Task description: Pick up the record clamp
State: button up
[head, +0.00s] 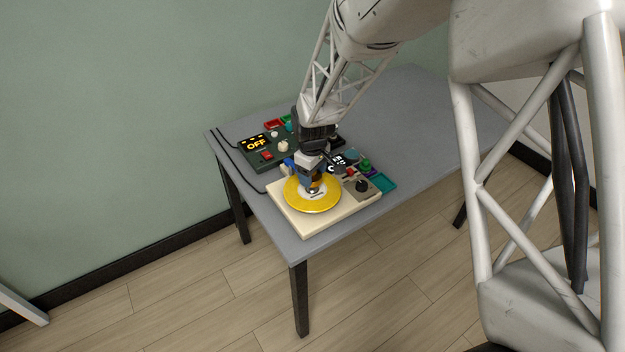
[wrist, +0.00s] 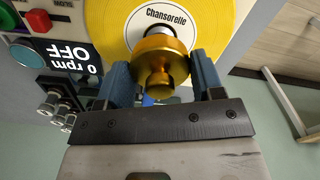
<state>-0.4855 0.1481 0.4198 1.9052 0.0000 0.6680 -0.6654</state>
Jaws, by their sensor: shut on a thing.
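The record clamp (wrist: 160,62) is a gold, stepped, round piece. In the wrist view it sits between the two blue fingers of my gripper (wrist: 162,78), which is shut on it. It is over the middle of a yellow record (head: 302,205) with a white label reading "Chansorelle", which also shows in the wrist view (wrist: 98,14). I cannot tell whether the clamp still touches the record. In the head view my gripper (head: 314,183) is over the record, and the clamp is mostly hidden by the fingers. The record lies on a cream turntable (head: 307,228).
A display (wrist: 67,61) reads "0 rpm OFF" beside the record. A dark control box (head: 262,155) with an "OFF" screen stands behind the turntable. A teal tray (head: 382,182) and a dark knob (head: 362,185) are at the right. The grey table (head: 400,110) is clear at the back right.

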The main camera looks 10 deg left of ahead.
aim_at(380, 184)
jog(key=s+d, duration=0.3)
jog(key=s, duration=0.4)
jog(key=s+d+r, duration=0.1)
jog(key=s+d, duration=0.3)
jog(key=s, duration=0.3)
jog(key=shift+s+d+r, duration=0.15)
jog(key=shift+r, duration=0.05)
dwell(0.5)
jog(key=w+d+n, duration=0.1)
jog(key=w+n, duration=0.1)
jog(key=w, duration=0.2)
jog(key=w+d+n, duration=0.2)
jog(key=w, duration=0.3)
jog(key=w+d+n, duration=0.2)
jog(key=w, duration=0.3)
jog(key=shift+w+d+f, duration=0.15)
jog(key=shift+d+f, duration=0.05)
jog(key=shift+f, duration=0.2)
jog(key=w+d+f+n, duration=0.1)
jog(key=w+d+n, duration=0.4)
jog(key=w, duration=0.6)
jog(key=d, duration=0.2)
jog(key=shift+d+f, duration=0.25)
jog(key=shift+d, duration=0.15)
jog(key=shift+f, duration=0.2)
jog(key=shift+f, duration=3)
jog(key=shift+f, duration=0.5)
